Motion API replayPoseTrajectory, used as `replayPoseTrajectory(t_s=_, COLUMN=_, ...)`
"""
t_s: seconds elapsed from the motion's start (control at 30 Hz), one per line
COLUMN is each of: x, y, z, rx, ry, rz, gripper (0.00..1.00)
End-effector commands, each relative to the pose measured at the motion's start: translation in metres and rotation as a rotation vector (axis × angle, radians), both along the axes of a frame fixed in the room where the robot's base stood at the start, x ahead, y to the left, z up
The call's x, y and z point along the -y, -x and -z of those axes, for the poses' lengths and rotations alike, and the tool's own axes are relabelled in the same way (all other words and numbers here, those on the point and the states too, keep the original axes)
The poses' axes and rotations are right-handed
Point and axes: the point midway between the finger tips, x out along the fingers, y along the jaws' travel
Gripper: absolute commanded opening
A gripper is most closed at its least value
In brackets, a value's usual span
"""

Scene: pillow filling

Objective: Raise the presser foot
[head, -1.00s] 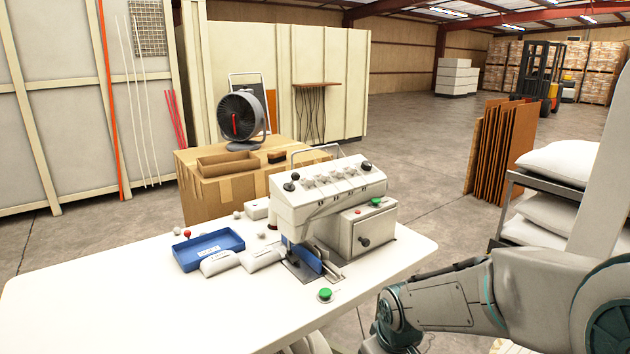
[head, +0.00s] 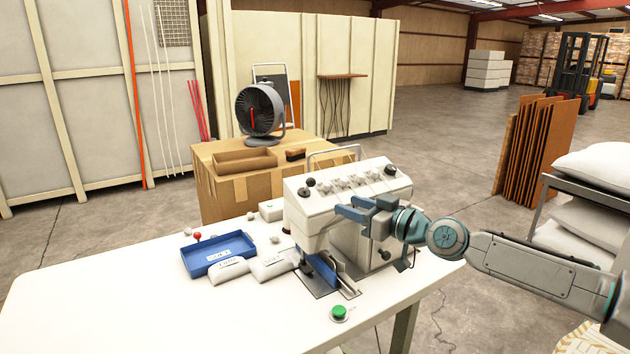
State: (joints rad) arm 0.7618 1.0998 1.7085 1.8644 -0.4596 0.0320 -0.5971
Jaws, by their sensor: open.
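The white sewing machine (head: 308,218) stands on the white table, with several knobs along its sloped top. A blue part (head: 321,272) sits low at its front, above a dark plate; I cannot make out the presser foot or its lever clearly. My gripper (head: 345,207) is open, its blue-grey fingers pointing left in front of the machine's upper body. No object shows between the fingers, and I cannot tell whether they touch the machine. My gripper and wrist hide part of the machine's right side.
A blue tray (head: 187,262) and two small white labelled pillows (head: 229,271) lie left of the machine. A green button (head: 339,312) is near the table's front edge. A cardboard box (head: 213,195) with a fan (head: 258,110) stands behind. The table (head: 130,310) is clear at left.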

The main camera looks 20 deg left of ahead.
Motion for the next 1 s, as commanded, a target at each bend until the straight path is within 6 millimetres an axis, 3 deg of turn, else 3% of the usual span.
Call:
replayPoseTrajectory(t_s=0.13, x=0.004, y=-0.006, z=-0.013, rx=0.02, ry=-0.038, rz=0.011, gripper=0.42)
replayPoseTrajectory(t_s=0.27, x=-0.009, y=-0.01, z=-0.015, rx=0.02, ry=-0.038, rz=0.008, gripper=0.42)
replayPoseTrajectory(t_s=0.8, x=-0.088, y=-0.049, z=-0.015, rx=0.018, ry=-0.037, rz=0.012, gripper=0.42)
replayPoseTrajectory(t_s=1.0, x=-0.109, y=-0.059, z=-0.014, rx=0.018, ry=-0.037, rz=0.013, gripper=0.42)
